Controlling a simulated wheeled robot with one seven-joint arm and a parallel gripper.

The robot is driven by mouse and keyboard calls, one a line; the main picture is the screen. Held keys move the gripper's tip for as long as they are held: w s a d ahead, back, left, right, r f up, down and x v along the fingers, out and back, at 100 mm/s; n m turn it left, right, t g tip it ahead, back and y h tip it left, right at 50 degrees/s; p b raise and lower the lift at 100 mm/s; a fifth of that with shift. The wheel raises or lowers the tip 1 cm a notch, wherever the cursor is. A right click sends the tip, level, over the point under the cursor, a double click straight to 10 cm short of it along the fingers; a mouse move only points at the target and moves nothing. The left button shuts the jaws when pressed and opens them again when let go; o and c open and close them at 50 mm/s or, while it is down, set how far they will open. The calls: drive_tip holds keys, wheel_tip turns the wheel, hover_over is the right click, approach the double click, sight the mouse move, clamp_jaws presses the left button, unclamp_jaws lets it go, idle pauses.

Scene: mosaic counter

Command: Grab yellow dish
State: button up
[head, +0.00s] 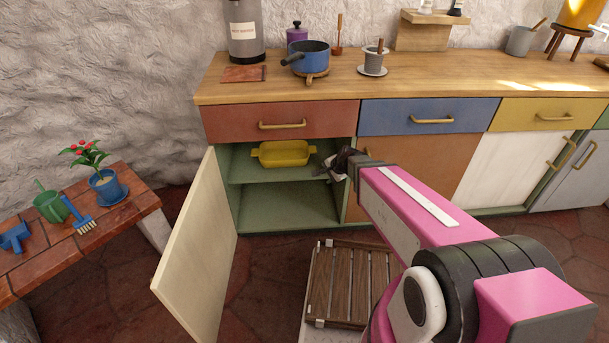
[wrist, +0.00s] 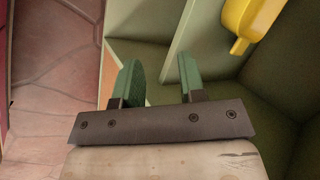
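The yellow dish (head: 283,153) sits on the upper shelf (head: 255,172) inside the open green cupboard. It has a handle at each end. My gripper (head: 345,165) is at the right side of the cupboard opening, to the right of the dish and apart from it. In the wrist view my gripper (wrist: 160,80) has its two green fingers spread with nothing between them. Part of the yellow dish (wrist: 252,20) shows at the upper right there, beyond the fingertips; the rest is out of frame.
The cream cupboard door (head: 203,250) stands swung open at the left. The red drawer (head: 280,121) is shut above the opening. A slatted wooden crate (head: 345,285) lies on the floor in front. The lower compartment (head: 285,207) looks empty.

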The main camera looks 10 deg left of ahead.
drive_tip(key=w+a+f+m+t+y, duration=0.1)
drive_tip(key=a+m, duration=0.3)
drive_tip(key=a, duration=0.6)
drive_tip(key=shift+w+f+m+t+y, duration=0.35)
drive_tip(key=shift+w+f, duration=0.2)
drive_tip(key=shift+f, duration=0.3)
drive_tip(key=shift+a, duration=0.1)
approach(282, 163)
drive_tip(key=x, duration=0.4)
drive_tip(key=shift+w+a, duration=0.2)
drive_tip(key=shift+w, duration=0.05)
drive_tip(key=x, duration=0.3)
drive_tip(key=shift+f, duration=0.15)
drive_tip(key=shift+w+a+f, duration=0.25)
drive_tip(key=shift+a+f, duration=0.1)
drive_tip(key=shift+f, duration=0.15)
clamp_jaws()
